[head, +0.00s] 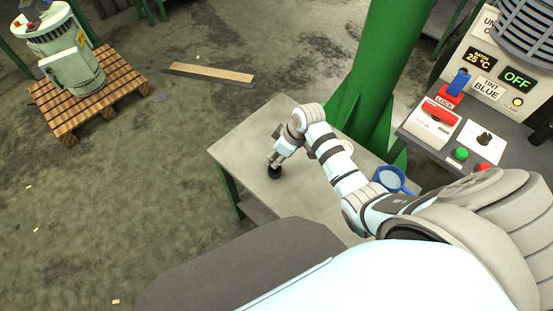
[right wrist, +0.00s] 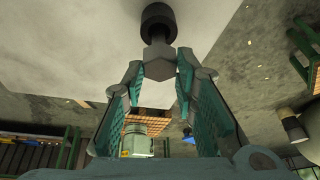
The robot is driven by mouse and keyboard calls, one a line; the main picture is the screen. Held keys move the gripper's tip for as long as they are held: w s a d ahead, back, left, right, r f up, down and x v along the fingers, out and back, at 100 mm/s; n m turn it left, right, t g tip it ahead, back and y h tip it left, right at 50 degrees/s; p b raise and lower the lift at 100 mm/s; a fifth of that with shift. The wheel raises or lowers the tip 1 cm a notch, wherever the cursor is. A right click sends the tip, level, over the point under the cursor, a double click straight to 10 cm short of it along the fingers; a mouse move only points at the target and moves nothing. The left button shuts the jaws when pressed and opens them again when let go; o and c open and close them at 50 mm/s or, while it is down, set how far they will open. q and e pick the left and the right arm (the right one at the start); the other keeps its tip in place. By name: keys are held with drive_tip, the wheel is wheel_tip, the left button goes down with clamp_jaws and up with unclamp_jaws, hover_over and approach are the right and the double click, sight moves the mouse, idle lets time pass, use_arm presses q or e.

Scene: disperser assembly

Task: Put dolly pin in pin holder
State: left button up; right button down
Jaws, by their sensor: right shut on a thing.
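My right gripper (head: 277,158) is over the left part of the grey table. In the right wrist view, its fingertips (right wrist: 158,70) are closed around the grey, faceted end of a dark piece, which I take to be the dolly pin (right wrist: 158,22). The pin's round black end points away from the fingers. In the head view, the pin's black end (head: 274,172) shows just below the gripper, at or close to the tabletop. I cannot tell whether it touches. I cannot make out a pin holder for certain. My left gripper is not in view.
The grey table (head: 245,140) is mostly bare. A blue round-framed object (head: 392,180) lies at its right side. A green post (head: 375,70) rises behind the table. A control console (head: 430,140) stands at right. A wooden pallet (head: 120,75) carries a machine at far left.

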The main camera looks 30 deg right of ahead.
drive_tip(key=shift+s+f, duration=0.1)
drive_tip(key=shift+f, duration=0.6)
drive_tip(key=shift+f, duration=0.15)
drive_tip(key=c, duration=1.3)
unclamp_jaws()
drive_tip(key=p+v, duration=0.3)
drive_tip(key=v, duration=0.9)
